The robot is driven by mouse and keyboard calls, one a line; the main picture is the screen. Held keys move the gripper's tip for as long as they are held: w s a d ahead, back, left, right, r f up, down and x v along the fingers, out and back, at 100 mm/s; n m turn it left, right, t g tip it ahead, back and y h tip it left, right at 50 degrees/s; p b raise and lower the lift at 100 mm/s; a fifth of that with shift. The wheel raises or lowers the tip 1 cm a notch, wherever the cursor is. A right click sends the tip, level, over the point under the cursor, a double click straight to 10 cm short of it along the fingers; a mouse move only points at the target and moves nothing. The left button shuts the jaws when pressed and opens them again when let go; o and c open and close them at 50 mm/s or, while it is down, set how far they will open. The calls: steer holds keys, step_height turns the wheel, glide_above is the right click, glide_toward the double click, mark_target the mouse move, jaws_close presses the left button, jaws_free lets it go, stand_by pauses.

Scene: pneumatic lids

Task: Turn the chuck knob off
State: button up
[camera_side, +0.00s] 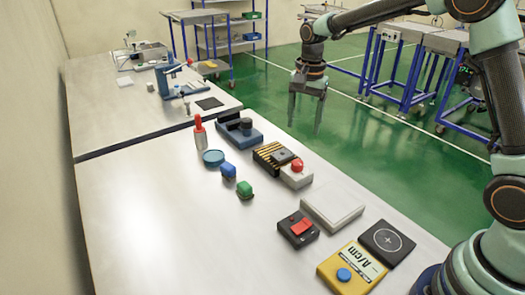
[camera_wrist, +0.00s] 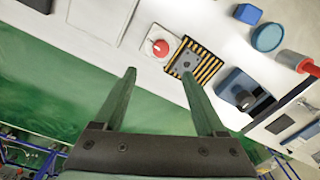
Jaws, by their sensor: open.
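No label marks the chuck knob, so I cannot tell for certain which part it is. A red round knob (camera_side: 297,166) sits on a light box beside a black-and-yellow striped plate (camera_side: 268,151) with a dark block; the wrist view shows the red knob (camera_wrist: 160,47) and the striped plate (camera_wrist: 206,66). A blue fixture (camera_side: 250,136) carries a black round knob (camera_side: 245,124). My gripper (camera_side: 305,128) hangs open and empty beyond the bench's far edge, apart from all of these. In the wrist view its fingers (camera_wrist: 158,73) point towards the red knob.
A blue cap (camera_side: 228,169), a green cap (camera_side: 245,189), a blue disc (camera_side: 213,158) and a red-topped bottle (camera_side: 199,132) stand left of the fixtures. A red rocker switch (camera_side: 299,227), a white plate (camera_side: 332,205) and a yellow panel (camera_side: 350,268) lie nearer. The bench's left side is clear.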

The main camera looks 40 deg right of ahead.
mark_target(298, 162)
steer(key=f, duration=1.2)
steer(key=shift+w+a+f, duration=0.1)
steer(key=shift+w, duration=0.15)
jaws_close()
